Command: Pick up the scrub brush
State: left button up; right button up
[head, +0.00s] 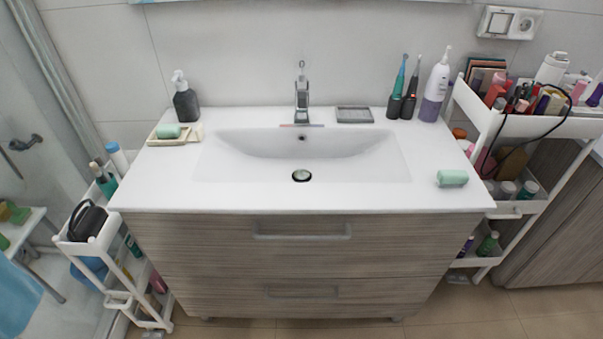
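No scrub brush can be made out for certain. A pale green, rounded block (452,178) lies on the right front of the white sink counter (300,203); it is too small to tell whether it has bristles. A similar green block (168,131) sits on a cream dish at the counter's back left. Small green and brown items (14,212) rest on a low white stand at the far left, too unclear to name. Neither of my grippers shows in the head view.
A basin and faucet (301,95) fill the counter's middle. A black dispenser (185,100) stands back left; electric toothbrushes (397,92) and a white-purple bottle (435,88) stand back right. Loaded white carts flank the cabinet, left (104,240) and right (545,126). The counter's front left is clear.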

aim_at(446, 178)
jog(key=l+u, duration=0.2)
jog(key=l, duration=0.3)
jog(key=l+u, duration=0.15)
jog(key=l, duration=0.35)
jog(key=k+l+u, duration=0.2)
jog(key=l, duration=0.25)
jog(key=l+u, duration=0.2)
jog(key=l, duration=0.3)
